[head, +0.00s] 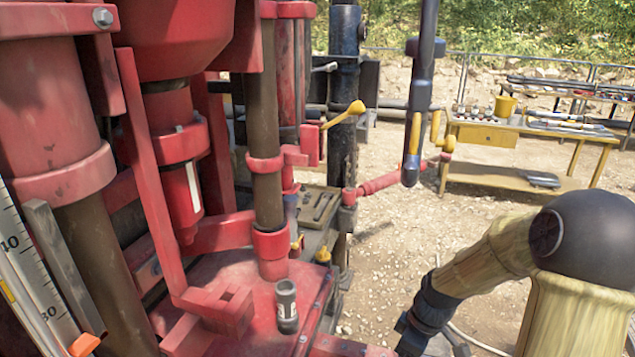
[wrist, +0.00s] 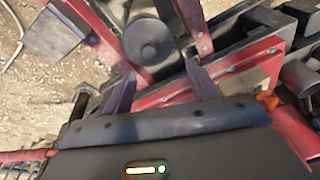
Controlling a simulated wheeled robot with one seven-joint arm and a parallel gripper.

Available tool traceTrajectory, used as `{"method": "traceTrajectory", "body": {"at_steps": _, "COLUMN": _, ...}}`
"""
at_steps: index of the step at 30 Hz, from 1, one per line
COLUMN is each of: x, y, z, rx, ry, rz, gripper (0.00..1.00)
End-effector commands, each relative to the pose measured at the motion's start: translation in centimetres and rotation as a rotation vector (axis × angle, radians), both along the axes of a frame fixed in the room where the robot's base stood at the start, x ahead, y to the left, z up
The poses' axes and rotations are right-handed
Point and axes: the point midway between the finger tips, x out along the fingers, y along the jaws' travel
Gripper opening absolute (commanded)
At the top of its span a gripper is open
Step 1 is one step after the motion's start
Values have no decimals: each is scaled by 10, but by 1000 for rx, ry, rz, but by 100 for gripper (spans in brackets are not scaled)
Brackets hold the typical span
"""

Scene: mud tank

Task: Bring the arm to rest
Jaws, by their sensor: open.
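My arm (head: 490,258) shows at the lower right of the head view, bent at a dark round joint and reaching down and left to a dark wrist at the bottom edge. The jaws cannot be made out in that view. In the wrist view my gripper (wrist: 160,72) is open, its two fingers apart with nothing held between them. Beyond the fingers are a dark round part (wrist: 148,42) and red metal bars (wrist: 240,72). I cannot tell whether the fingers touch any of these.
A red rig (head: 190,135) fills the left of the head view. A small dark cylinder (head: 287,306) stands on its red deck (head: 245,318).

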Motion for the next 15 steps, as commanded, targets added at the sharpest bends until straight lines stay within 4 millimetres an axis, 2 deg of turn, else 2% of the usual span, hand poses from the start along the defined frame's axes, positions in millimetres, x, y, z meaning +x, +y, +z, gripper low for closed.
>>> {"method": "traceTrajectory", "body": {"at_steps": 7, "x": -37, "y": 17, "z": 36, "rx": -106, "ry": -11, "rz": -388, "gripper": 59}}
{"method": "traceTrajectory", "body": {"at_steps": 15, "x": -75, "y": 34, "z": 70, "rx": -81, "ry": -78, "rz": -815, "gripper": 59}}
